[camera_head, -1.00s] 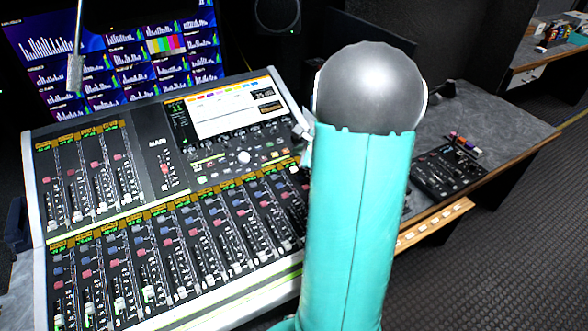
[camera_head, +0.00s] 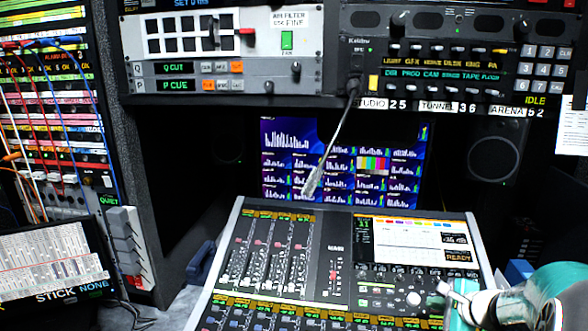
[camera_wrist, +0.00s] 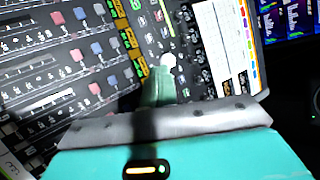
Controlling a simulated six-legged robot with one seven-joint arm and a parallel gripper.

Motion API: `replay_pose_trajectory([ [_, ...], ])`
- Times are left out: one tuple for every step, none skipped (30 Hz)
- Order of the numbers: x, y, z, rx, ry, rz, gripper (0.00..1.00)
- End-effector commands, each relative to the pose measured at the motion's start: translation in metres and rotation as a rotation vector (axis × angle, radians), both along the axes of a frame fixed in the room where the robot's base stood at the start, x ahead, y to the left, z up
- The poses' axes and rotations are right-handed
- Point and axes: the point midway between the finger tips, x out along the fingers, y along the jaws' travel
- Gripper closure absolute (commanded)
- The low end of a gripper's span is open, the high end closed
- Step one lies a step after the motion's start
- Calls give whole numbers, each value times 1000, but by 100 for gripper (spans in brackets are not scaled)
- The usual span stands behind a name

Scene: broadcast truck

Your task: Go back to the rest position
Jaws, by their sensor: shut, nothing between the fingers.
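My gripper (camera_head: 442,292) is at the lower right of the head view, blurred, over the right part of the mixing console (camera_head: 230,235). In the wrist view my gripper (camera_wrist: 163,82) shows as narrow greenish fingers, closed together with nothing held. In that view its tips appear close to a white knob (camera_wrist: 168,60) of the console. I cannot tell whether they touch it. My teal-sleeved arm comes in from the right edge of the head view.
Rack units (camera_head: 210,45) hang above the console. A patch bay with cables (camera_head: 50,110) stands left, with a tilted labelled panel (camera_head: 45,262) below. A speaker (camera_head: 495,150) is at right.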

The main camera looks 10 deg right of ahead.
Motion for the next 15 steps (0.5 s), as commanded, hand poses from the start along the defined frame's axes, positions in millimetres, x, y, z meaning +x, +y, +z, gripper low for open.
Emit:
replay_pose_trajectory([
  [1, 37, 17, -67, 3, 125, 100],
  [-1, 55, 24, -107, 8, 194, 100],
  [-5, 79, 32, -159, 17, 285, 100],
  [-9, 96, 38, -199, 22, 352, 100],
  [-13, 112, 43, -241, 28, 418, 100],
  [-21, 133, 49, -296, 35, 504, 100],
  [-27, 147, 54, -339, 41, 569, 100],
  [-34, 161, 58, -383, 46, 631, 100],
  [-45, 178, 62, -444, 52, 712, 100],
  [-52, 189, 66, -490, 57, 771, 100],
  [-61, 200, 68, -536, 63, 830, 100],
  [-72, 213, 72, -601, 70, 906, 100],
  [-81, 221, 75, -650, 74, 959, 100],
  [-90, 229, 77, -700, 78, 1013, 100],
  [-102, 238, 80, -768, 84, 1081, 100],
])
